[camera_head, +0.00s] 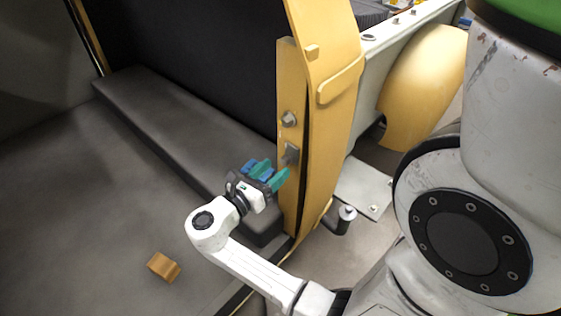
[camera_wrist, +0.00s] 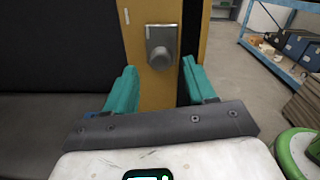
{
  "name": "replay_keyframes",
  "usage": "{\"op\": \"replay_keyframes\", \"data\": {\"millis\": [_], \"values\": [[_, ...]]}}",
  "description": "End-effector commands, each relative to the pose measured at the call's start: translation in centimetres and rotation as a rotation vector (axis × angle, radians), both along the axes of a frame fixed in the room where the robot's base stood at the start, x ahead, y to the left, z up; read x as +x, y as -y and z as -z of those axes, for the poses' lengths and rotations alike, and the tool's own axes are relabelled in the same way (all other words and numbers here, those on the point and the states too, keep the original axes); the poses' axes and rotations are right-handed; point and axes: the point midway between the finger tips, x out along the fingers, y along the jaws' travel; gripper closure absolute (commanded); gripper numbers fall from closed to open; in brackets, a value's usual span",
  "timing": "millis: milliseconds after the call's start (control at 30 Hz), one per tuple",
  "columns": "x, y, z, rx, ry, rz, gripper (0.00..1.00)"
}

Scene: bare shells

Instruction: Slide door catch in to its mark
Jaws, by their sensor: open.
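The door catch (camera_wrist: 161,42) is a grey metal plate with a rounded knob at its lower end, on the narrow face of a yellow post (camera_wrist: 140,88). Short white marks show beside and above it in the wrist view. In the head view a grey catch (camera_head: 291,154) sits on the yellow post, just beyond my fingertips. My gripper (camera_head: 268,172) is open and empty, with teal fingers. In the wrist view its fingers (camera_wrist: 160,78) stand on either side below the knob, apart from it. The head view is too small to show the marks.
A round grey knob (camera_head: 289,119) sits higher on the post. A dark bench (camera_head: 185,125) lies left of it, and a small orange-brown block (camera_head: 163,266) lies on the floor. A yellow fender (camera_head: 425,85) and metal step plate (camera_head: 363,187) are to the right.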

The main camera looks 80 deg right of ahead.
Motion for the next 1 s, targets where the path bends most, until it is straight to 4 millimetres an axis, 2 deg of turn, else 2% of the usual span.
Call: {"op": "replay_keyframes", "data": {"millis": [100, 233, 633, 1000], "values": [[-1.0, 1.6, -0.1, 0.000, 0.000, 0.004, 0.45], [-1.6, 2.7, 0.0, 0.000, 0.001, 0.002, 0.45], [-1.9, 3.2, 0.0, 0.001, 0.001, -0.001, 0.45], [-1.8, 3.2, 0.0, 0.000, 0.002, -0.001, 0.80]]}}
